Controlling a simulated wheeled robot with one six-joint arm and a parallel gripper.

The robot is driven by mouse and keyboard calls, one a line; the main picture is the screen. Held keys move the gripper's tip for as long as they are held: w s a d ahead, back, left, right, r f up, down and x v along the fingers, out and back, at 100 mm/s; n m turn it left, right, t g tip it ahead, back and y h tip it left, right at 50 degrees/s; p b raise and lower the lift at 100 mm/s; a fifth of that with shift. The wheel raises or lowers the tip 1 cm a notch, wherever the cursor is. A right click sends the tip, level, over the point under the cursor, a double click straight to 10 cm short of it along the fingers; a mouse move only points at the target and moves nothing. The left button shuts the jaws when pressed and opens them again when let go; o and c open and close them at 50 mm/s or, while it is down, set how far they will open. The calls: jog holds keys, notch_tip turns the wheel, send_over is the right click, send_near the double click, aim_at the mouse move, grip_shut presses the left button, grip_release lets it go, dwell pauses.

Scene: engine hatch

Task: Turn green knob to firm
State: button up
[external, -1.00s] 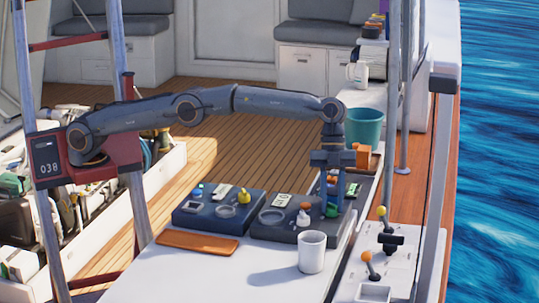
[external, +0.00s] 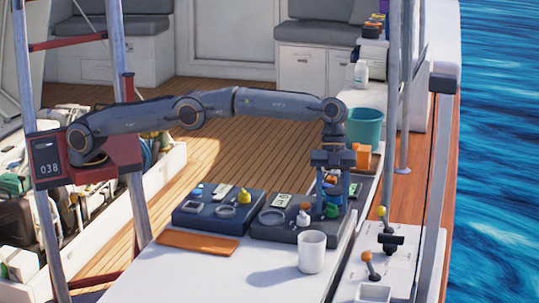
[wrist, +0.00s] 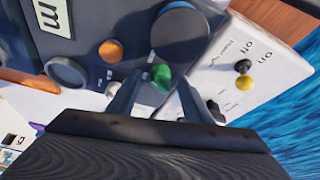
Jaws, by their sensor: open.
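The green knob (external: 331,211) is on the right part of a dark control panel (external: 285,235) on the white counter. In the wrist view the green knob (wrist: 161,78) shows just ahead of my fingertips. My gripper (external: 331,206) points down over it, with its jaws open. In the wrist view my gripper (wrist: 160,84) has one finger on each side of the green knob, which it does not clasp. Part of the knob is hidden by the fingers in the external view. I cannot read a firm mark or the knob's setting.
An orange knob (wrist: 110,50) and a large dark dial (wrist: 180,33) are close to the green knob. A white mug (external: 312,252) stands in front of the panel. A second panel with a yellow knob (external: 244,196) is to the left. Levers (external: 371,262) stand to the right.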

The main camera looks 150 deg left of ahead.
jog(key=v, duration=0.2)
jog(key=shift+a+r, duration=0.15)
jog(key=shift+r, duration=0.1)
jog(key=p+v, duration=0.2)
jog(key=p, duration=0.1)
jog(key=shift+s+r, duration=0.15)
jog(key=shift+r, duration=0.15)
jog(key=shift+s+a+f+b, duration=0.1)
jog(key=shift+s+a+b, duration=0.2)
jog(key=shift+s+b, duration=0.25)
jog(key=shift+s+a+f+b, duration=0.1)
jog(key=shift+s+a+b, duration=0.25)
jog(key=shift+s+b, duration=0.2)
jog(key=s+a+b, duration=0.2)
jog(key=s+a, duration=0.3)
jog(key=s, duration=0.3)
jog(key=shift+d, duration=0.1)
